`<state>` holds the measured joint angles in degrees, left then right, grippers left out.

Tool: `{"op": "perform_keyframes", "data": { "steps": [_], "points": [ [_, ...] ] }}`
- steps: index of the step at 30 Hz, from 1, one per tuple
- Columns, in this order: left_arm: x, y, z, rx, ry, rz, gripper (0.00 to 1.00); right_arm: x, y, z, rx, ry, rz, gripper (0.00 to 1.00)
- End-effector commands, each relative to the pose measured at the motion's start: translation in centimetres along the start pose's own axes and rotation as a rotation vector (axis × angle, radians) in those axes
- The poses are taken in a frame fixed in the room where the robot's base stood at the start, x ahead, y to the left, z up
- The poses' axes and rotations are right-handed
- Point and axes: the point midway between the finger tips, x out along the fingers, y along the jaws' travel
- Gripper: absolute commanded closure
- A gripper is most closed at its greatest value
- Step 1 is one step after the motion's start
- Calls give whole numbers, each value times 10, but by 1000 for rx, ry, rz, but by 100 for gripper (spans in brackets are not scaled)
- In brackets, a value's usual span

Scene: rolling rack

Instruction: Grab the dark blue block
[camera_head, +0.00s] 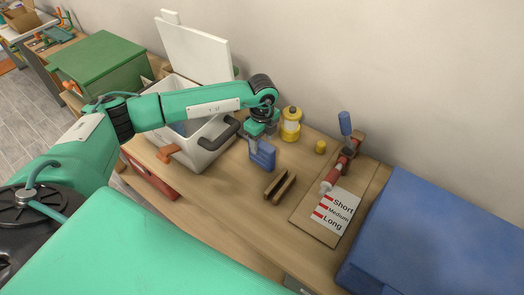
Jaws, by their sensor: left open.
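The dark blue block (263,158) stands on the wooden workbench, right of the white bin. My left gripper (261,143) points down directly over the block, with its fingers at the block's upper part. The jaws are open, and part of the block's top is hidden by them. I cannot tell whether the fingers touch the block. My right gripper is not in view.
A white bin (190,154) with a raised lid stands left of the block. A yellow bottle (291,124) is behind it, and a brown slotted holder (279,186) is in front. A board with a Short/Medium/Long label (336,211) and a blue case (440,235) lie right.

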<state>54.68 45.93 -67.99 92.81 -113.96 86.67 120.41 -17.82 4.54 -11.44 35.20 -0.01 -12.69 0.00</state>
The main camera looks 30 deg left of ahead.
Motion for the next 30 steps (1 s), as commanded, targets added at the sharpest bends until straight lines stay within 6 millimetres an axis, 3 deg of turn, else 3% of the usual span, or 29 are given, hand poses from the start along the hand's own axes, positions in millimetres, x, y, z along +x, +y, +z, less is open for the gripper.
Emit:
{"op": "perform_keyframes", "data": {
  "steps": [3, 7, 15, 23, 30],
  "points": [
    [6, 0, 0, 0, 0, 0, 42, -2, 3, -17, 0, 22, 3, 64],
    [18, 2, 0, -1, -1, 3, 42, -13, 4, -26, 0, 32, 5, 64],
    [54, 1, 0, 0, 0, 0, 42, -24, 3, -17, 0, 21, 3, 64],
    [58, 1, 0, 0, 0, -1, 42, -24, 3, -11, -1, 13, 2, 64],
    [58, 1, 0, 0, 0, -1, 89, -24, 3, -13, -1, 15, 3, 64]
  ]
}}
